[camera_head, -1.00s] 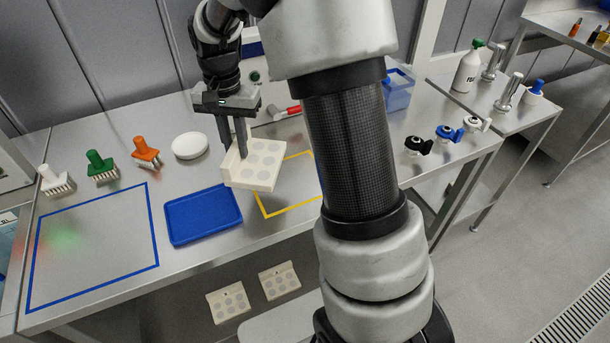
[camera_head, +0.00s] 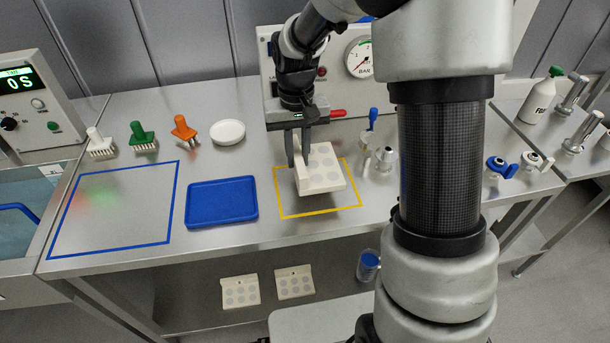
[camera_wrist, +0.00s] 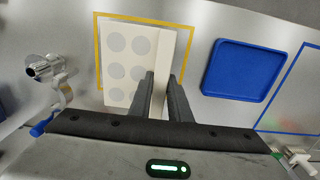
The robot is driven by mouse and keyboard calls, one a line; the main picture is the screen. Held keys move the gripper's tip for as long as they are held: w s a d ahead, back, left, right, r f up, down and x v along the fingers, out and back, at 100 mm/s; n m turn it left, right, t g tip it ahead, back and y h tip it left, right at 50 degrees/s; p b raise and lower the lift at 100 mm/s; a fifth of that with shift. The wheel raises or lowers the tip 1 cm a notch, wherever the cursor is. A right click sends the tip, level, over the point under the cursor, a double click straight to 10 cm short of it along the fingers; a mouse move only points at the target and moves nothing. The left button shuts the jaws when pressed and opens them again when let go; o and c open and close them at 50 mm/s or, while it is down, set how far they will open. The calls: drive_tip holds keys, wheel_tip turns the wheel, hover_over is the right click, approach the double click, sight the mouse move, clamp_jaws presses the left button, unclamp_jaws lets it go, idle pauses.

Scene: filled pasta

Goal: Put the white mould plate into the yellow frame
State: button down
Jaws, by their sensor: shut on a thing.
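The white mould plate (camera_head: 322,171) has grey round recesses and a raised wall along one edge. My gripper (camera_head: 299,162) is shut on that wall. In the head view the plate appears over the yellow frame (camera_head: 309,214), an outline on the steel table. In the wrist view the plate (camera_wrist: 130,62) is between the gripper fingers (camera_wrist: 162,80) and the frame's far line (camera_wrist: 140,16), and covers much of the frame's inside. I cannot tell whether the plate touches the table.
A blue tray (camera_head: 222,203) lies left of the frame, and a blue outline (camera_head: 112,247) farther left. Behind are a white dish (camera_head: 227,131) and several brushes (camera_head: 143,137). A metal fitting with a blue handle (camera_head: 385,157) stands close right. Two similar plates (camera_head: 240,291) are on the lower shelf.

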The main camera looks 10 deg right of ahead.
drive_tip(key=shift+f, duration=2.75)
drive_tip(key=shift+b, duration=0.3)
drive_tip(key=shift+f, duration=0.2)
drive_tip(key=c, duration=1.6)
unclamp_jaws()
drive_tip(key=shift+c, duration=0.2)
drive_tip(key=shift+r, duration=0.1)
